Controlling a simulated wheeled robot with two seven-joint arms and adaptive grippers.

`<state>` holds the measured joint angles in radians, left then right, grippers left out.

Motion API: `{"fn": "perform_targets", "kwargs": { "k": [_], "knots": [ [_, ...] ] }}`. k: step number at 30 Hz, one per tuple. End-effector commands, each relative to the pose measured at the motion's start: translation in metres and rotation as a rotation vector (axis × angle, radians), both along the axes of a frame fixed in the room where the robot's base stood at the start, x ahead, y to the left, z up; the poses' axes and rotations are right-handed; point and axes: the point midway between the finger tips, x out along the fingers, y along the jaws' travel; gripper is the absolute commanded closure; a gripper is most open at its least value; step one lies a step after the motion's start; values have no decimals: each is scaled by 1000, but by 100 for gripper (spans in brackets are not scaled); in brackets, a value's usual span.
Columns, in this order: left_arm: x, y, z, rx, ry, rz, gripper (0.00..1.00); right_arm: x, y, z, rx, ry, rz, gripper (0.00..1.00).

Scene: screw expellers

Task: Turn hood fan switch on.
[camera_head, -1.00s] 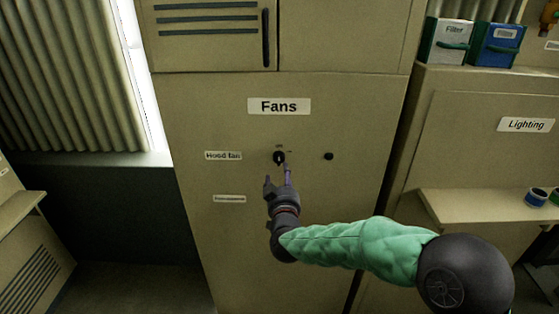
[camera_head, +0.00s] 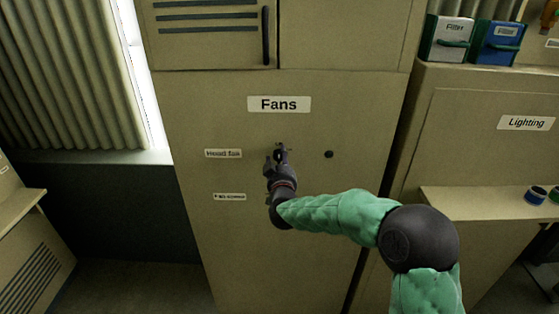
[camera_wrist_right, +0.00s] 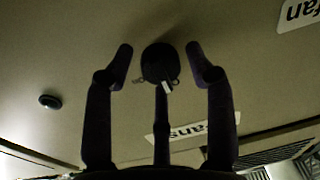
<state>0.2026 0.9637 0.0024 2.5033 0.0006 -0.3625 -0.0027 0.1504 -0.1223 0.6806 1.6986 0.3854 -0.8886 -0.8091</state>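The hood fan switch is a dark round knob (camera_wrist_right: 157,62) on the beige cabinet front, with a small white mark at its edge. In the head view it is mostly hidden behind my right gripper (camera_head: 276,155), right of the "Hood fan" label (camera_head: 223,154). In the right wrist view my right gripper (camera_wrist_right: 158,50) is open, with one finger on each side of the knob. Gaps show between the fingertips and the knob. A thin dark part stands between the fingers below the knob. My left gripper is not in view.
A small black knob (camera_head: 329,154) sits to the right on the same panel. The "Fans" sign (camera_head: 279,104) is above, and another label (camera_head: 229,197) is below. A ledge (camera_head: 480,203) juts from the cabinet at right, below the "Lighting" sign (camera_head: 526,123).

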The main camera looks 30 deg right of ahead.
Motion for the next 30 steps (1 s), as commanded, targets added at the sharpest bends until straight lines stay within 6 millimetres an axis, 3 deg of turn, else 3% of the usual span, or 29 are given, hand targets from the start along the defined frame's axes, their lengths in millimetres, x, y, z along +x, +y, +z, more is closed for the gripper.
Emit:
{"fn": "perform_targets", "kwargs": {
  "k": [1, 4, 17, 30],
  "knots": [
    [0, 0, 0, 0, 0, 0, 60, 0, 0, 0, 0, 0, 0, 67],
    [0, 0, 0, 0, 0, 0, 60, 0, 0, 0, 0, 0, 0, 95],
    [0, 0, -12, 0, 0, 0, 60, 0, 0, -3, 54, -33, 1, 95],
    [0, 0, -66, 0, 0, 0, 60, 0, 1, -7, 352, -217, 1, 95]
  ]
}}
